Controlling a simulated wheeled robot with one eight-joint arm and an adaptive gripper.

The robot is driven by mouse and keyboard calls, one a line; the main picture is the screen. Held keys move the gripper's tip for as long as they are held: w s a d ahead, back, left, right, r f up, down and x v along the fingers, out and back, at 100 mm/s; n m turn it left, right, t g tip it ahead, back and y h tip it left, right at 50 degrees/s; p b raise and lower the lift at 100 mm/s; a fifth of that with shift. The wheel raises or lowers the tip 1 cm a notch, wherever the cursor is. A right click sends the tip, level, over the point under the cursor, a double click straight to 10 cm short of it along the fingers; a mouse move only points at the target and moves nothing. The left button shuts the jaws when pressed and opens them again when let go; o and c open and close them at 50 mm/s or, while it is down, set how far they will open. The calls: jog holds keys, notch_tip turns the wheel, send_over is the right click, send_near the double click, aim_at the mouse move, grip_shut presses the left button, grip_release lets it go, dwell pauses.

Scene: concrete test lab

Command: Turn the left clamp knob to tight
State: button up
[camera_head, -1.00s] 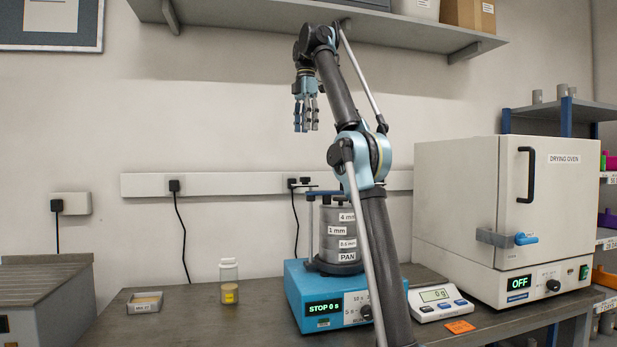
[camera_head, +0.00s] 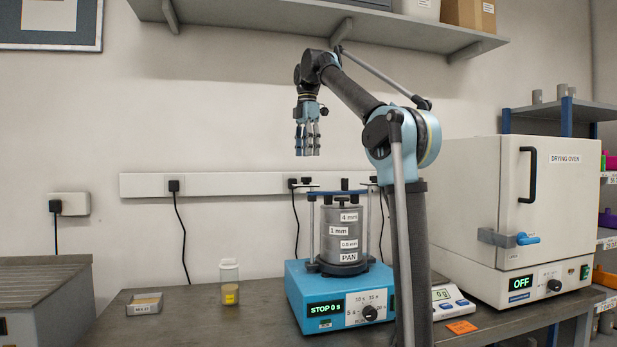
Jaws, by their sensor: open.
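A blue sieve shaker (camera_head: 298,290) stands on the bench with a grey sieve stack (camera_head: 330,224) on it, labelled 4 mm, 1 mm and PAN. A blue clamp bar (camera_head: 328,192) crosses the top, with an upright rod on each side. My gripper (camera_head: 307,153) hangs fingers-down above the bar's left end, open and empty, clear of the clamp.
A small balance (camera_head: 455,309) and an orange card (camera_head: 461,326) lie right of the shaker. A drying oven (camera_head: 545,220) stands further right. A capped jar (camera_head: 229,292) and a small tray (camera_head: 145,310) are at left. A shelf (camera_head: 400,30) overhangs the arm.

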aim_at(306, 181)
jog(key=shift+f, duration=4.2)
